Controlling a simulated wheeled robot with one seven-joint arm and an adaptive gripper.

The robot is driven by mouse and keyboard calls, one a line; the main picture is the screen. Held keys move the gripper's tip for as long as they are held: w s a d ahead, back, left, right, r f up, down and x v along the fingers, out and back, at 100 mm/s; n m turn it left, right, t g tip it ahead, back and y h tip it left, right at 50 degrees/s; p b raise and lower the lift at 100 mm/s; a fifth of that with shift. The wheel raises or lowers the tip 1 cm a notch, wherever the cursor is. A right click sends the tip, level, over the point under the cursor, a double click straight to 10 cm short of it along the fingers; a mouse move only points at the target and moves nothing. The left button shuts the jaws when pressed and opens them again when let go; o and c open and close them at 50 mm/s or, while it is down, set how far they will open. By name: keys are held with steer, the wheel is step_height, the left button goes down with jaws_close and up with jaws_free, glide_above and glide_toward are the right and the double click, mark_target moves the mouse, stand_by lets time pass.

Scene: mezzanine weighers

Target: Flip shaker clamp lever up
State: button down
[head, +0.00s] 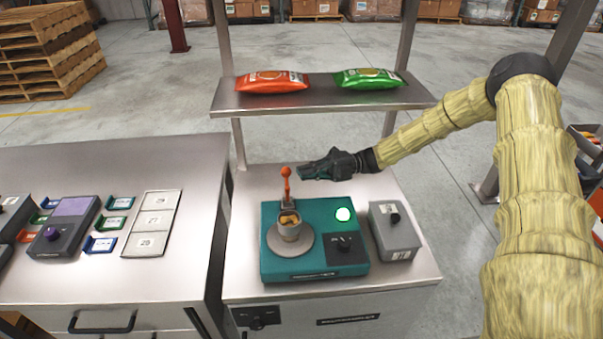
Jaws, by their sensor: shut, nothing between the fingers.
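The teal shaker (312,264) stands on the right-hand metal bench. Its clamp lever (286,186) has an orange knob and stands roughly upright at the back of the shaker. A small cup (289,226) with orange-brown contents sits on the round grey plate (290,246) in front of the lever. My gripper (304,171) is just right of the lever's orange knob, pointing left, shut and empty. I cannot tell whether the fingertips touch the lever.
A grey box with a black knob (395,231) stands right of the shaker. A metal shelf (320,99) above holds a red bag (271,81) and a green bag (368,78). The left bench (173,270) carries a purple-topped device (65,226) and small coloured trays.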

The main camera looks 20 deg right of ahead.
steer(key=d+f, duration=0.1)
steer(key=d, duration=0.7)
steer(key=shift+s+d, duration=0.15)
steer(key=shift+s, duration=0.2)
